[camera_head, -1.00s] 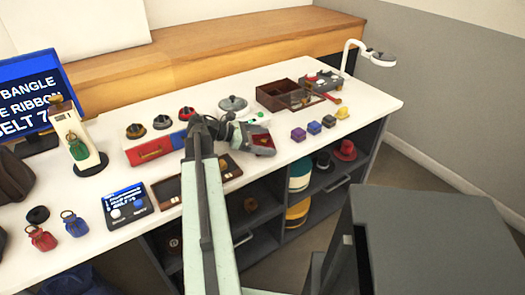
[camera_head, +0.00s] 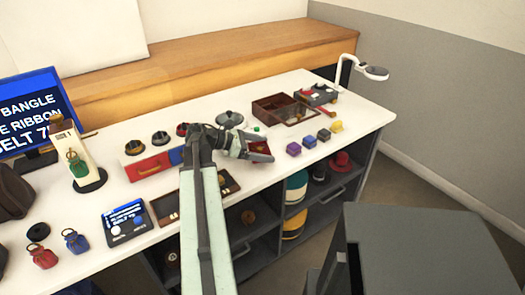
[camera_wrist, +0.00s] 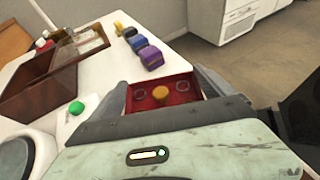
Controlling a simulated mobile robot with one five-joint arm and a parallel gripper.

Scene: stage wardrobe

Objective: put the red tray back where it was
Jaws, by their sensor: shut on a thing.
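My gripper (camera_head: 262,148) is shut on the small red tray (camera_wrist: 182,86) and holds it over the white tabletop; I cannot tell how far above. In the wrist view the tray lies between the two fingers of my gripper (camera_wrist: 164,92). A round orange piece (camera_wrist: 160,94) sits in it between ring marks. In the head view only a little red of the tray (camera_head: 257,146) shows between the fingers. It is right of a low box with a red front (camera_head: 146,169) and a blue part, with several round pieces on top.
Purple (camera_head: 293,149), blue (camera_head: 309,141) and yellow (camera_head: 336,126) blocks stand just right of my gripper. A brown divided case (camera_head: 268,109) and a grey lidded dish (camera_head: 229,118) stand behind. A dark shallow tray (camera_head: 229,189) lies at the front edge.

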